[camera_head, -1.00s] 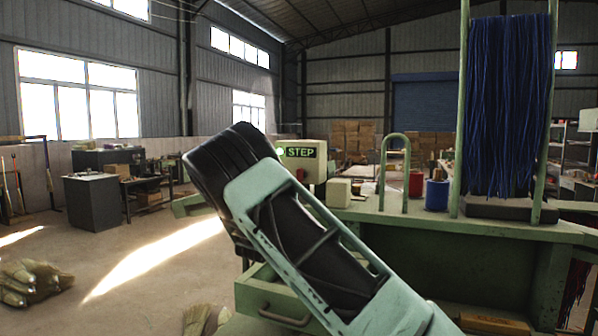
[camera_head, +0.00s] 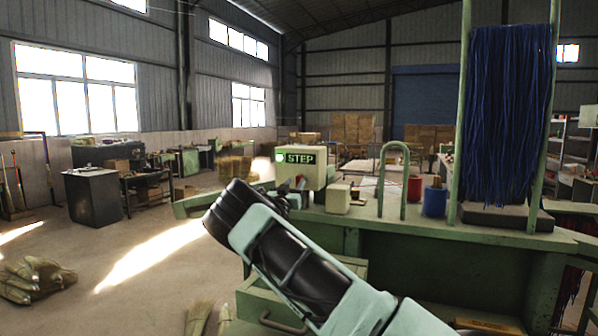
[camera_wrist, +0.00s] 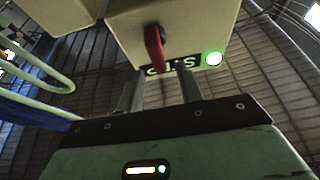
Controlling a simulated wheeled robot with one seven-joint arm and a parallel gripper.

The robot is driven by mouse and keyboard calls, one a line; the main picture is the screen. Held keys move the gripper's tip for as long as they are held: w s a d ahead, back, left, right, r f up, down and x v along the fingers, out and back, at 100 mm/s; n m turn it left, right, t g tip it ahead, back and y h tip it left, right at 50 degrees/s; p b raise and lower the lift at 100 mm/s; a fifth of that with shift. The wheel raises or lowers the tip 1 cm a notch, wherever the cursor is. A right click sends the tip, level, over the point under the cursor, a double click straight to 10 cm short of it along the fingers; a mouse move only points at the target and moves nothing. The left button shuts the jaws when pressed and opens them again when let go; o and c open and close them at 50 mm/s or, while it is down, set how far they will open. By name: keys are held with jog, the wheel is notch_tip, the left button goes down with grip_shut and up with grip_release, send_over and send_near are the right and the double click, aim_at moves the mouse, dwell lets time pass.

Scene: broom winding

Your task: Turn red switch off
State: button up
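The red switch (camera_head: 300,182) sits on the side of the cream STEP box (camera_head: 322,174), which stands on the green bench. A green light (camera_head: 280,157) glows beside the lettering. In the wrist view the switch is a red lever (camera_wrist: 155,48) hanging on the box face (camera_wrist: 190,18), with the lit green light (camera_wrist: 214,58) to its right. My gripper (camera_wrist: 160,88) has its two fingers apart with nothing between them, and the lever shows just beyond the gap. In the head view my gripper (camera_head: 290,194) is small and dark near the switch; contact cannot be told.
A small cream box (camera_head: 338,198) stands right of the STEP box, also at upper left in the wrist view. A green hoop (camera_head: 381,185), a red pot (camera_head: 414,188), a blue pot (camera_head: 434,201) and hanging blue bristles (camera_head: 505,105) are further right.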

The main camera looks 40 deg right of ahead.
aim_at(297, 180)
jog(key=p+x, duration=0.1)
jog(key=x, duration=0.3)
jog(key=shift+w+d+r+p, duration=0.1)
jog(key=shift+w+d+p, duration=0.1)
jog(key=shift+d+p, duration=0.2)
grip_shut()
